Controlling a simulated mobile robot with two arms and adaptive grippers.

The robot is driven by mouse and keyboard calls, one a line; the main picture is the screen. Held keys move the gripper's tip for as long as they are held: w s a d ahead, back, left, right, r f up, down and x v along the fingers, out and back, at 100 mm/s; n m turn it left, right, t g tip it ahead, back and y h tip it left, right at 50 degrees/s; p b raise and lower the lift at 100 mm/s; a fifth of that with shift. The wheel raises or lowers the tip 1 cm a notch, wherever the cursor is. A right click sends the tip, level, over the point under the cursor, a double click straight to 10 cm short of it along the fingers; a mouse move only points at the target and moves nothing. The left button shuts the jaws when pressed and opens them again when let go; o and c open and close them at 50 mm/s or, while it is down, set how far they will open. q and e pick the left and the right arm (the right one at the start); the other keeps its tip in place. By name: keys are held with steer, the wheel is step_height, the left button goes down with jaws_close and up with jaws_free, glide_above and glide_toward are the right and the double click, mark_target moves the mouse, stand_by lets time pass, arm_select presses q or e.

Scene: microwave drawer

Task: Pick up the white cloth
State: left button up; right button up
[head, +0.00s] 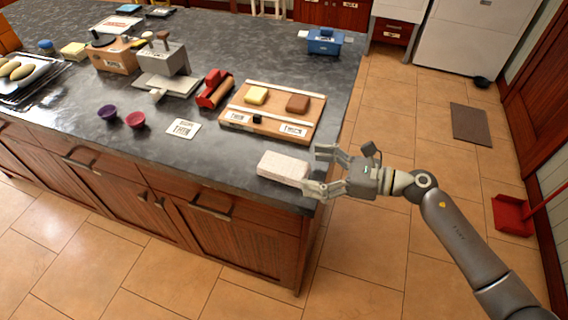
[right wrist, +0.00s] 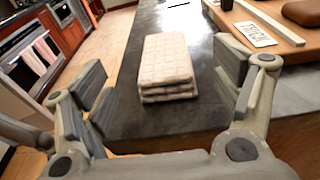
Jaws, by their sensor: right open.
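The white cloth (head: 283,167) is a folded, layered stack lying flat near the front right corner of the dark countertop. It also shows in the right wrist view (right wrist: 167,66), a little ahead of the fingers and centred between them. My right gripper (head: 318,170) is at the counter's right edge, just right of the cloth, with its fingers spread and pointing left at it. In the right wrist view the open fingers (right wrist: 165,92) stand apart with nothing between their pads. My left gripper is not in view.
A wooden board (head: 273,112) with a yellow and a brown block lies behind the cloth. A small white card (head: 183,129), purple cup (head: 107,112) and pink cup (head: 135,119) stand to its left. A blue box (head: 324,41) stands at the back right. Counter left of the cloth is clear.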

mark_target(288, 165)
steer(key=p+x, duration=0.1)
steer(key=x, duration=0.1)
steer(key=p+x, duration=0.1)
steer(key=x, duration=0.2)
steer(key=shift+w+d+f, duration=0.1)
steer(key=shift+w+f, duration=0.1)
steer(key=shift+w+a+f, duration=0.1)
steer(key=shift+a+f, duration=0.1)
steer(key=shift+a, duration=0.2)
steer(key=c, duration=1)
